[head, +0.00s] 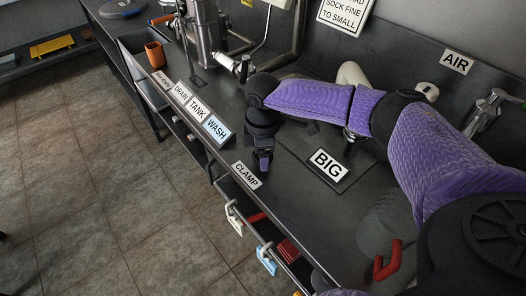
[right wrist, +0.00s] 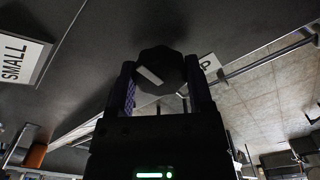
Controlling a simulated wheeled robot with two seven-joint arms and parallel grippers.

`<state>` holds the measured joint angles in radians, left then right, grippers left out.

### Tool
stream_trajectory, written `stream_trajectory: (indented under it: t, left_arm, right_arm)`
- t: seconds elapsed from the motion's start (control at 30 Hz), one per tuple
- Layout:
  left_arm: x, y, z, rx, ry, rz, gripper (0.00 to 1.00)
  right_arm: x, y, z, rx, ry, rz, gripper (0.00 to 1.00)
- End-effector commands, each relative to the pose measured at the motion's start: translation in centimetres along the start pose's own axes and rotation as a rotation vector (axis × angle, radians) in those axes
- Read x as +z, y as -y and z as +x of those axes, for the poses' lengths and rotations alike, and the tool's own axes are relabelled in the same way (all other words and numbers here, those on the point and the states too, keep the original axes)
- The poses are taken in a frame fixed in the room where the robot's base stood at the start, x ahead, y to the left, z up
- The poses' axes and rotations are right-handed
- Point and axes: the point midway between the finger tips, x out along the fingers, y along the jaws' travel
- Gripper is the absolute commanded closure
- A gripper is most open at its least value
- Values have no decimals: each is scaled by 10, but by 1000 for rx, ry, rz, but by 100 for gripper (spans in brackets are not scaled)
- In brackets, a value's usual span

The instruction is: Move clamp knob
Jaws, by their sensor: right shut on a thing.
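The clamp knob (right wrist: 163,68) is a black, lobed knob with a pale bar mark on its face. It shows in the right wrist view between the two fingers of my right gripper (right wrist: 158,92), which is shut on it. In the head view my right gripper (head: 264,158) points down near the front edge of the dark counter, just above the CLAMP label (head: 246,176). There the knob is hard to make out against the dark gripper. My left gripper is not in view.
DRAIN, TANK and WASH labels (head: 198,109) line the counter edge to the left. A BIG label (head: 328,165) lies to the right. An orange cup (head: 155,54) stands at the far left. Padlocks (head: 265,258) hang below the counter's front edge. The tiled floor (head: 85,170) is clear.

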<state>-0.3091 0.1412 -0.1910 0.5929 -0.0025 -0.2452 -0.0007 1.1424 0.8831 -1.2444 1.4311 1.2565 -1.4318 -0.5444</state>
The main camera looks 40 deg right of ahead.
Motion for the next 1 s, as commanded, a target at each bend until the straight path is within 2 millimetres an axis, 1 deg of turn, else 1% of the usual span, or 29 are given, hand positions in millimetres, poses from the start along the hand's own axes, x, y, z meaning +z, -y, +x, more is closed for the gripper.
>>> stream_trajectory:
  t: [0.03, 0.07, 0.23, 0.37, 0.57, 0.67, 0.77, 0.87, 1.0]
  left_arm:
    - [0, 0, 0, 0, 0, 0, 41]
    - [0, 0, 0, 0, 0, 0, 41]
    - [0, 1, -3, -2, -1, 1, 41]
    - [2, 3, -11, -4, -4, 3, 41]
    - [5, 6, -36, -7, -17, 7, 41]
    - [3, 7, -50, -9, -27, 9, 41]
    - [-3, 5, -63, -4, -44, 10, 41]
    - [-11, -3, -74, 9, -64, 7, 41]
    - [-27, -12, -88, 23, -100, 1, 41]
  right_arm:
    - [0, 0, 0, -1, 0, 0, 87]
    - [0, 0, 0, -1, 0, 0, 93]
    - [0, 0, -1, -1, 0, 10, 93]
    - [0, 1, -3, -3, -1, 46, 93]
    - [0, 1, -6, -3, -1, 171, 93]
    - [0, 2, -7, -4, -1, 258, 92]
    - [-1, 2, -7, -5, -1, 353, 92]
    - [-1, 2, -6, -4, 0, 448, 92]
    - [-1, 2, -5, -5, 0, 583, 92]
